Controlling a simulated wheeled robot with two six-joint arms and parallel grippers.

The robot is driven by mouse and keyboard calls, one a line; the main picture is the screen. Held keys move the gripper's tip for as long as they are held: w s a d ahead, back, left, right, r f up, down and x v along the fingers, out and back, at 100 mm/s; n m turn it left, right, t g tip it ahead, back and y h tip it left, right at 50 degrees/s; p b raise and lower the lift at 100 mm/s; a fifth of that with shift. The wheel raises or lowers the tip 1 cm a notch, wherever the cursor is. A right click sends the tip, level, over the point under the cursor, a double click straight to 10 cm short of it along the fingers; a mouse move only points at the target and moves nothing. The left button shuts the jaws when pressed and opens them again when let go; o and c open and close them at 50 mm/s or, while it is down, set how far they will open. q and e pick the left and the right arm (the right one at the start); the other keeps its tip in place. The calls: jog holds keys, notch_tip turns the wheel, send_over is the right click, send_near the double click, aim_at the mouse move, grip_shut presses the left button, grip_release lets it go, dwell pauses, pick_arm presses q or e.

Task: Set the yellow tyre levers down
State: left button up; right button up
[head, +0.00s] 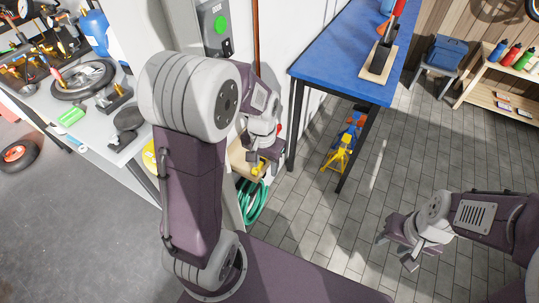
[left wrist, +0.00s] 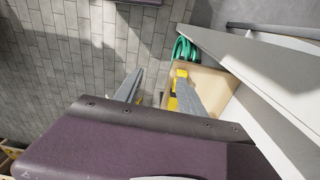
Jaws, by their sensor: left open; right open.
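The yellow tyre levers (head: 258,168) show as a small yellow piece at a tan wooden surface (head: 238,164), just below my left gripper (head: 262,152). In the left wrist view the yellow piece (left wrist: 181,76) lies over the tan surface (left wrist: 212,86), beside and partly behind one finger. My left gripper (left wrist: 158,88) has its fingers spread apart. I cannot tell whether that finger touches the levers, and much of them is hidden. My right gripper (head: 394,250) is open and empty above the tiled floor, far to the right.
A coiled green hose (head: 252,202) hangs just below the tan surface. A blue-topped table (head: 340,62) stands behind, with a yellow stand (head: 338,155) under it. A grey bench (head: 95,125) with tools and a wheel is at left. The tiled floor (head: 320,215) is open.

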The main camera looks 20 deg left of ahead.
aim_at(262, 162)
pick_arm(q)
jog(key=shift+g, duration=0.3)
jog(key=w+a+p, duration=0.1)
jog(key=a, duration=0.1)
jog(key=w+a+f+p, duration=0.1)
jog(key=w+a, duration=0.1)
jog(key=shift+w+a+f, duration=0.1)
jog(key=shift+w, duration=0.2)
jog(key=shift+w+f, duration=0.1)
jog(key=shift+f, duration=0.25)
jog(key=f, duration=0.4)
jog(key=shift+a, duration=0.2)
jog(key=shift+f, duration=0.5)
jog(key=shift+r, duration=0.1)
grip_shut()
pick_arm(e)
notch_tip(262, 162, up, 3)
jog(key=shift+s+r, duration=0.1)
